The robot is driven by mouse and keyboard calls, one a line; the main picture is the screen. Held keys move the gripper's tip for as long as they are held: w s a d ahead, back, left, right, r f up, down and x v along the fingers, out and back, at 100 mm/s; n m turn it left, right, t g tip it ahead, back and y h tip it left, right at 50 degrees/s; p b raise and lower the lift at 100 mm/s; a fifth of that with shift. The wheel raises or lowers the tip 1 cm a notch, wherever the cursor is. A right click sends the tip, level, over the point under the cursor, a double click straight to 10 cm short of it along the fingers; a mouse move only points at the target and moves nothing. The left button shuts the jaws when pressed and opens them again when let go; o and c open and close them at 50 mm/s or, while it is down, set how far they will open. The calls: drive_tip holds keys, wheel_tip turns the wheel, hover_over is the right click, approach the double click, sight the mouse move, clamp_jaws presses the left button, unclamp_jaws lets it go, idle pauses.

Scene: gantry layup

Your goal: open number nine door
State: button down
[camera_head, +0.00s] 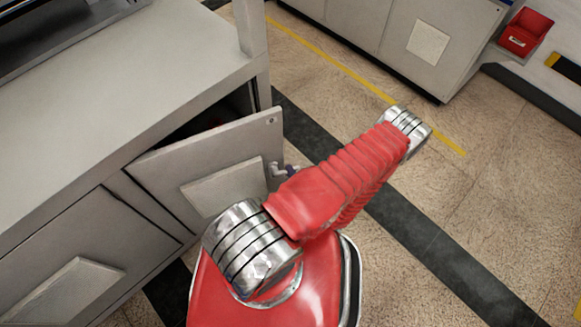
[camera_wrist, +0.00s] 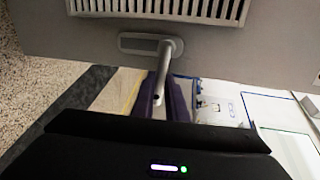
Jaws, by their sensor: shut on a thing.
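A grey cabinet door (camera_head: 238,147) with a raised blank panel stands partly open, swung out from the cabinet front. I can read no number on it. The door (camera_wrist: 80,38) fills the top of the wrist view, with a metal lever handle (camera_wrist: 170,52) on an oval plate. My gripper (camera_wrist: 161,94), with purple fingers, is shut on the handle's end. In the head view my gripper (camera_head: 291,171) is a small dark shape at the door's free edge, largely hidden by my red arm.
The cabinet (camera_head: 130,75) has a dark opening behind the door and another closed door (camera_head: 65,265) at lower left. A second cabinet (camera_head: 410,35) and a red bin (camera_head: 525,32) stand at the back. Speckled floor (camera_head: 480,195) to the right is clear.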

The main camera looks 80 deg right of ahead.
drive_tip(key=shift+w+a, duration=0.15)
drive_tip(key=shift+a, duration=0.05)
drive_tip(key=c, duration=1.8)
unclamp_jaws()
drive_tip(key=shift+o, duration=0.2)
drive_tip(key=shift+a, duration=0.1)
